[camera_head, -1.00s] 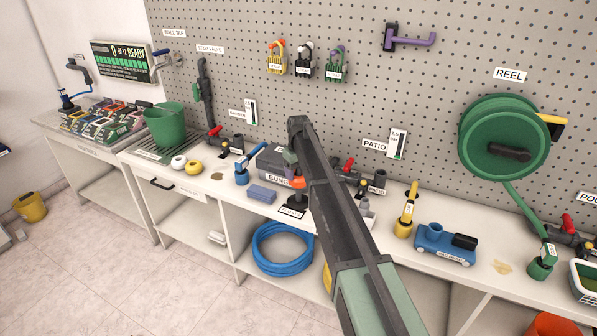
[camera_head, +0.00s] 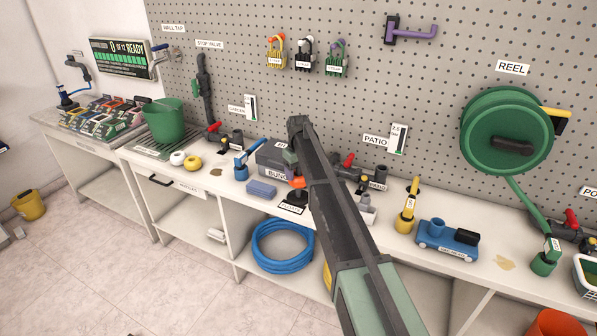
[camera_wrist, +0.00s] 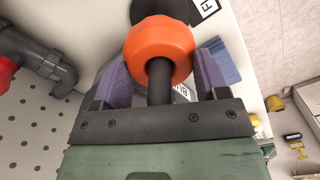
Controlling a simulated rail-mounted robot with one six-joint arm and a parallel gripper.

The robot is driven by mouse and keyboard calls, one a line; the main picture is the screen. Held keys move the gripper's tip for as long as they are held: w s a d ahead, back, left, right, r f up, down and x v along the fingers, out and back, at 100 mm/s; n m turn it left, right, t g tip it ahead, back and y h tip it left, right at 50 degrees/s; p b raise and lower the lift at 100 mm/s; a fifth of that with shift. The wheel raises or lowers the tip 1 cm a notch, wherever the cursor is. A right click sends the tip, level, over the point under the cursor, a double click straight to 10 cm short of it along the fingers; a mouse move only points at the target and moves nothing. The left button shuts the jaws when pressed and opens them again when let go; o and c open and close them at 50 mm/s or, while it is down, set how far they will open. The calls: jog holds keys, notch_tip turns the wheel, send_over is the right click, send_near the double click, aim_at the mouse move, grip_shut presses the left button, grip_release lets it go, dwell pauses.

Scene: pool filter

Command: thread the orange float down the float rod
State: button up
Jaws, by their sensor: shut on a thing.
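The orange float (camera_wrist: 157,52) is a thick ring between the purple jaws of my gripper (camera_wrist: 164,72) in the wrist view. My gripper is shut on it. The dark float rod (camera_wrist: 160,84) runs through the middle of the float, and its near end shows between the jaws. A dark base shows beyond the float. In the head view the float (camera_head: 297,182) is small and sits just above the dark base (camera_head: 293,198) on the bench, partly hidden by my arm. The gap between float and base is hard to judge.
A grey box (camera_head: 270,160) and a blue block (camera_head: 261,188) stand left of the float. Dark pipework with a red handle (camera_head: 348,160) is close behind on the right. A blue wheeled unit (camera_head: 447,241) is farther right. The pegboard (camera_head: 300,90) rises behind.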

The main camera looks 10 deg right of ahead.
jog(key=shift+r+p, duration=0.55)
jog(key=shift+p, duration=0.1)
jog(key=shift+f+b, duration=0.45)
jog(key=shift+f, duration=0.05)
dwell(0.9)
jog(key=shift+r+p, duration=0.45)
jog(key=shift+r, duration=0.05)
jog(key=shift+f+b, duration=0.7)
dwell(0.5)
jog(key=shift+r, duration=0.2)
jog(key=shift+r+p, duration=0.5)
jog(key=shift+p, duration=0.2)
